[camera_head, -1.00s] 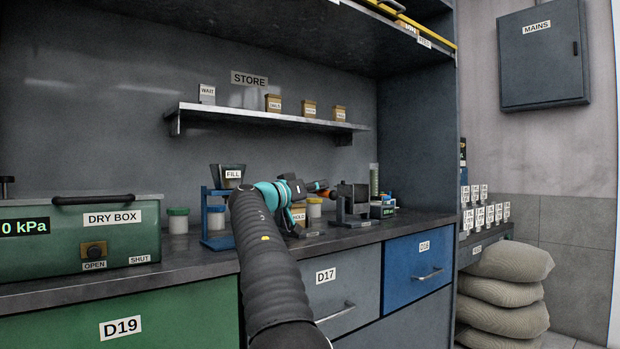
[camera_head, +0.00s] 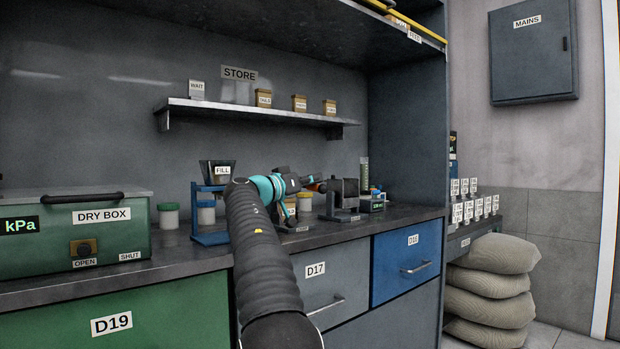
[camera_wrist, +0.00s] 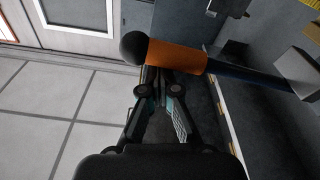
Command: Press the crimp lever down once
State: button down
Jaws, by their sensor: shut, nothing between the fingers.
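The crimp lever (camera_wrist: 178,57) is a dark bar with an orange band and a black ball knob at its end. It crosses the upper middle of the wrist view, right at my fingertips. In the head view, a small orange part of it (camera_head: 321,188) shows beside the dark crimping stand (camera_head: 345,194) on the counter. My gripper (camera_wrist: 160,78) is shut and empty, with its tips close to the orange band. I cannot tell whether they touch it. In the head view, my gripper (camera_head: 306,182) reaches toward the lever and partly hides it.
The blue fill stand (camera_head: 207,222) and a green-lidded jar (camera_head: 168,215) stand left of my arm. A yellow-lidded jar (camera_head: 304,202) is close by my wrist. A small device with a green display (camera_head: 373,205) is right of the stand. The shelf (camera_head: 250,112) hangs above.

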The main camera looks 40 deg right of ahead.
jog(key=a+r+b, duration=0.1)
jog(key=a, duration=0.9)
jog(key=shift+s+a+r, duration=0.25)
jog(key=shift+a+r, duration=0.05)
jog(key=shift+r, duration=0.1)
dwell(0.4)
jog(key=s+a+f+n+t+y+p, duration=0.2)
jog(key=s+a+f+n+y, duration=0.5)
jog(key=s+a+f, duration=0.7)
jog(key=s+a+f+n+t+y+p, duration=0.2)
jog(key=s+a+f+n+y+p, duration=0.3)
jog(key=s+a+f+y, duration=0.7)
jog(key=s+a+f+n, duration=0.2)
jog(key=s+a+f, duration=0.1)
jog(key=s+f, duration=0.6)
jog(key=shift+s+a+f+y, duration=0.2)
jog(key=shift+s+a+y, duration=0.1)
jog(key=shift+s, duration=0.5)
